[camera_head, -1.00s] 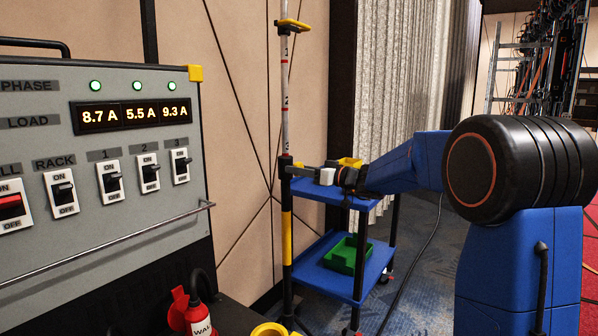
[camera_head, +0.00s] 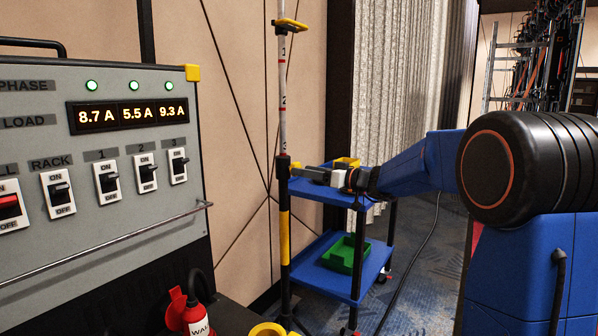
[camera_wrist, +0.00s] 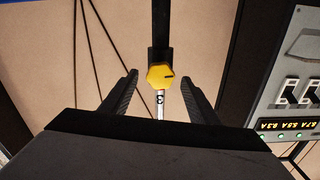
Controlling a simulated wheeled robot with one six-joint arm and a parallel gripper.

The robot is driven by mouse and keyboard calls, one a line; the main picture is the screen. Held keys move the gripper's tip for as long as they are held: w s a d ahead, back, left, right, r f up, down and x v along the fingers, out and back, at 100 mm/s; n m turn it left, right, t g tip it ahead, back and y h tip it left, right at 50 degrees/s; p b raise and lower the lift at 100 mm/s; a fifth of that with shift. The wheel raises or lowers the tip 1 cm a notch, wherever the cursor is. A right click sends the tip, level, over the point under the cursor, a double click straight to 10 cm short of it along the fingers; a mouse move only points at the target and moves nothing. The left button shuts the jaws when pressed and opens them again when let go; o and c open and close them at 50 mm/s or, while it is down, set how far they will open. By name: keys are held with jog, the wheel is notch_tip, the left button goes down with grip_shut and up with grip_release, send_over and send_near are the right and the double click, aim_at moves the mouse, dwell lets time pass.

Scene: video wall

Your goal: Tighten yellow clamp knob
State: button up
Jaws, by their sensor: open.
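The yellow clamp knob (camera_head: 296,168) sits on the black collar of the upright pole (camera_head: 284,140), on the side facing my gripper. In the wrist view the knob (camera_wrist: 159,76) is a yellow faceted head with a dark mark on its right half. My gripper (camera_head: 306,172) reaches in from the right, level with the knob. In the wrist view my two dark fingers (camera_wrist: 159,80) are open, one on each side of the knob in the picture, with a visible gap on both sides. The fingertips appear just short of the knob; the exact depth is hard to tell.
A blue cart (camera_head: 325,189) with a green bin (camera_head: 345,254) stands behind and below my gripper. A yellow bracket (camera_head: 290,25) is higher on the pole.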

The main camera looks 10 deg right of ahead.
jog(key=v, duration=1.3)
